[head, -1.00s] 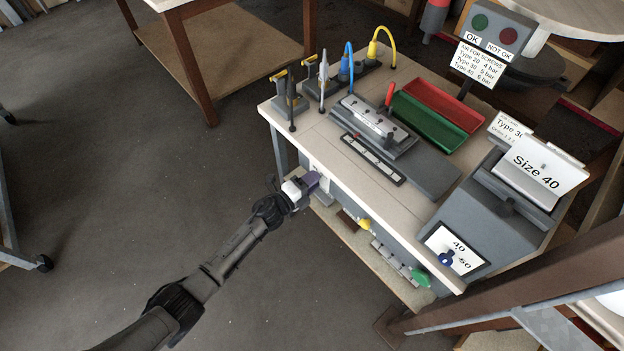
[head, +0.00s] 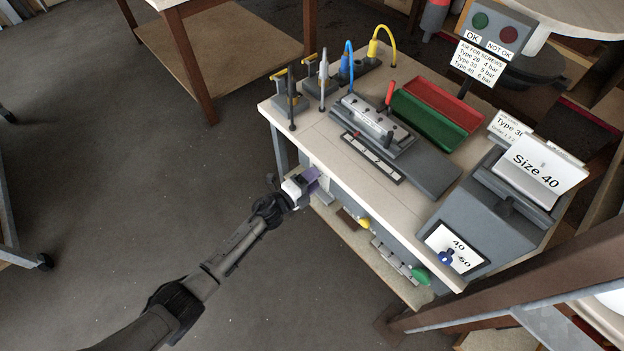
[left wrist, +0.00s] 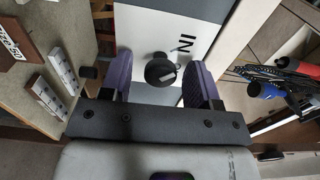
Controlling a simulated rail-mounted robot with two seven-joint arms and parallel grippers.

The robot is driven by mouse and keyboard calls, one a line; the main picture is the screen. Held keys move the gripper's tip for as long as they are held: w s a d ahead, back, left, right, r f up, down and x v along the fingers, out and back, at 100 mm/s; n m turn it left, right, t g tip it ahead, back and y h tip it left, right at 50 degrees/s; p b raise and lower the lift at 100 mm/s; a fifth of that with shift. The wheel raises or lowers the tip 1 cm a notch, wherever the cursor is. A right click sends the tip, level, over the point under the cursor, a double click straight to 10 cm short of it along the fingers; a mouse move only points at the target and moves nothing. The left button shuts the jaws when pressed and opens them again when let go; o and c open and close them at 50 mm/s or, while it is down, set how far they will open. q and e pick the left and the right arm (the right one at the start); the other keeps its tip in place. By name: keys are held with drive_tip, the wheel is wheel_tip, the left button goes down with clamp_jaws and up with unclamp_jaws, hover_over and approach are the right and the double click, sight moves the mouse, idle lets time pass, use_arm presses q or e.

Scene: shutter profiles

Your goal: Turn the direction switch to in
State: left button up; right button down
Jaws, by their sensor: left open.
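The direction switch (left wrist: 160,70) shows in the left wrist view as a dark round knob with a light mark, on a white plate (left wrist: 138,25) lettered "IN". My left gripper (left wrist: 160,88) is open, with one purple finger on each side of the knob; whether either finger touches it I cannot tell. In the head view my left gripper (head: 309,181) is at the front of the workbench, below the edge of its top, and the knob is hidden there. My right gripper is not in view.
The workbench top (head: 330,150) carries a clamping fixture (head: 376,122), a green tray (head: 428,122) and a red tray (head: 445,104). A blue knob (head: 445,258) sits on the grey box. Open floor lies left.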

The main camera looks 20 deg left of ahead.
use_arm(q)
drive_tip(key=p+v, duration=0.3)
drive_tip(key=v, duration=1)
drive_tip(key=shift+s+a, duration=0.2)
drive_tip(key=shift+s, duration=0.15)
